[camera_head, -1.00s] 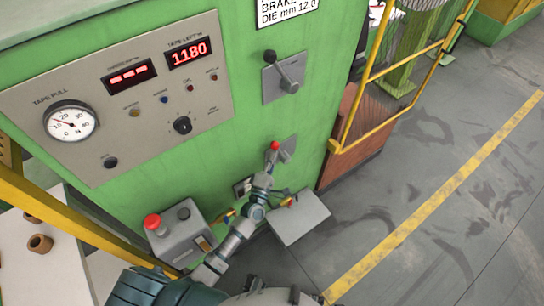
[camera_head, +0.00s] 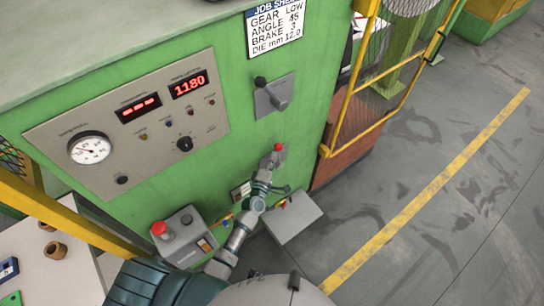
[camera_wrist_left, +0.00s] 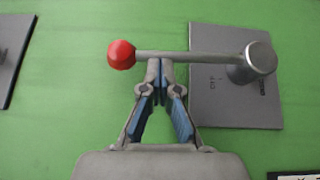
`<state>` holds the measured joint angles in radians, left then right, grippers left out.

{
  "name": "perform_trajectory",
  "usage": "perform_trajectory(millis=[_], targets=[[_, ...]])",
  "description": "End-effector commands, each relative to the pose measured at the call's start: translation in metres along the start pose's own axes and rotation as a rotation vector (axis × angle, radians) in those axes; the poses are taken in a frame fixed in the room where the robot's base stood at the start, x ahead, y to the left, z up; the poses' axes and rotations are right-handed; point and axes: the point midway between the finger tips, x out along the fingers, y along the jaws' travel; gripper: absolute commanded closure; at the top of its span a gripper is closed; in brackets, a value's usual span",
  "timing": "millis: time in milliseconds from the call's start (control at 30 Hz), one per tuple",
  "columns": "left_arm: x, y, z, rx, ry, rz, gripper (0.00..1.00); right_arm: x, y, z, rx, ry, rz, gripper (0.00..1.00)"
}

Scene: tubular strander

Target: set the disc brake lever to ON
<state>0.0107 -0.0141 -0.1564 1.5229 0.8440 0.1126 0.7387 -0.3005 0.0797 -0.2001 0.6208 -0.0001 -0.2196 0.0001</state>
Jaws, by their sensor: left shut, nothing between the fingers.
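A lever with a red ball knob (camera_head: 278,147) stands on a small grey plate low on the green cabinet front. In the left wrist view the red knob (camera_wrist_left: 121,54) is at the left end of a thin rod, with its round hub (camera_wrist_left: 258,60) at the right on the grey plate (camera_wrist_left: 225,105). The rod lies nearly level there. The plate's lettering is too small to read surely. My left gripper (camera_wrist_left: 160,66) is shut and empty, its fingertips just below the rod near the knob, touching or nearly so. It also shows in the head view (camera_head: 267,166).
Above is another lever with a dark knob (camera_head: 260,81) on its own plate. A gauge panel (camera_head: 60,135) is at the left, a grey box with a red button (camera_head: 159,229) below. A yellow mesh guard (camera_head: 375,90) is at the right; the floor beyond is open.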

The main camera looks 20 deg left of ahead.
Motion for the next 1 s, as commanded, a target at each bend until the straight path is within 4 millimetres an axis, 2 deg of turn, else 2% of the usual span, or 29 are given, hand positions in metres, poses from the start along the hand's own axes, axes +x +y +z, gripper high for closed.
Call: perform_trajectory(millis=[33,167,600,1000], targets=[[0.003,0.005,0.001,0.006,-0.003,0.000,1.00,-0.009,0.000,-0.001,0.000,0.001,0.000,1.00],[0.011,0.006,0.006,0.002,-0.002,0.002,1.00,-0.015,0.001,-0.002,0.000,0.001,0.000,1.00],[0.037,0.003,0.024,0.002,-0.001,0.002,1.00,-0.005,0.000,-0.001,0.001,0.000,0.000,1.00],[0.045,0.002,0.030,0.002,-0.002,0.002,1.00,-0.003,0.000,-0.001,0.001,0.000,0.000,1.00]])
